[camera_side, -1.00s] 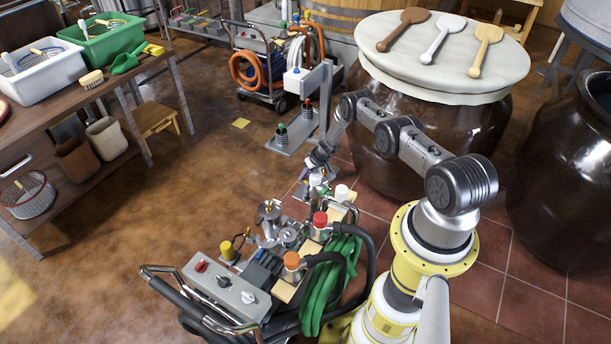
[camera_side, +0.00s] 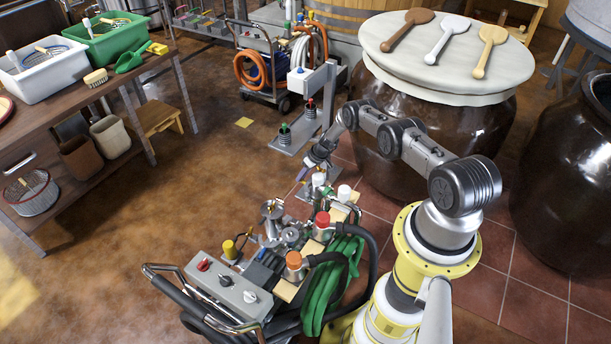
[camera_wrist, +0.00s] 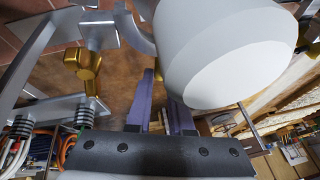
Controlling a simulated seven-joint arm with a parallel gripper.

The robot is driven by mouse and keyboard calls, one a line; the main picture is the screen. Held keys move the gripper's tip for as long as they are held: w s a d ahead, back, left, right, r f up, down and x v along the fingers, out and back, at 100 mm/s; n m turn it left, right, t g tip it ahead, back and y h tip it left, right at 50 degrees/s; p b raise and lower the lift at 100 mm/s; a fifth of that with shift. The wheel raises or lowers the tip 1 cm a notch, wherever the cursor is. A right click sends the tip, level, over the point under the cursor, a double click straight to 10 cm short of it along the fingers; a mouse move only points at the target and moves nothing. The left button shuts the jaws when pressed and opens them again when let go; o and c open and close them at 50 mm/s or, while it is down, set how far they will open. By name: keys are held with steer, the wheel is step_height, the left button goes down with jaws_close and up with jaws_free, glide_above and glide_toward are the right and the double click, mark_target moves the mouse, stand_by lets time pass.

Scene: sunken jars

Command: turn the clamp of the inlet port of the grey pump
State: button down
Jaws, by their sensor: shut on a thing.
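My gripper (camera_side: 303,174), with purple fingers, is at the far end of the pump cart. It reaches in low and slanting beside a white-topped fitting (camera_side: 318,179). In the wrist view the two purple fingers (camera_wrist: 162,105) run close together, up to and behind a large white cylinder (camera_wrist: 225,50). My gripper is shut on a small part there, which I take to be the inlet port's clamp; the cylinder hides most of the grip. The grey pump's metal parts (camera_side: 290,236) sit on the cart, partly hidden by other fittings.
A green hose (camera_side: 330,285) hangs on the cart's right side. An orange cap (camera_side: 293,260), a red cap (camera_side: 322,219) and a yellow cap (camera_side: 230,249) stand up from it. A grey stand (camera_side: 310,110) is just behind my gripper. Open floor (camera_side: 160,220) lies to the left.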

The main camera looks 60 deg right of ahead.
steer(key=shift+w+a+n+g+y, duration=0.15)
steer(key=shift+w+a+n+y, duration=0.2)
steer(key=shift+n, duration=0.4)
steer(key=shift+w+a+n+g+y, duration=0.1)
steer(key=shift+w+a+n+y, duration=0.15)
steer(key=shift+a+n, duration=0.4)
steer(key=shift+w+a+n+g+y, duration=0.2)
steer(key=shift+w+a+n, duration=0.2)
steer(key=shift+n, duration=0.4)
steer(key=shift+a, duration=0.15)
steer(key=c, duration=0.8)
jaws_free()
steer(key=shift+r, duration=0.1)
steer(key=v, duration=1.3)
steer(key=shift+d+r, duration=0.2)
steer(key=shift+r, duration=0.1)
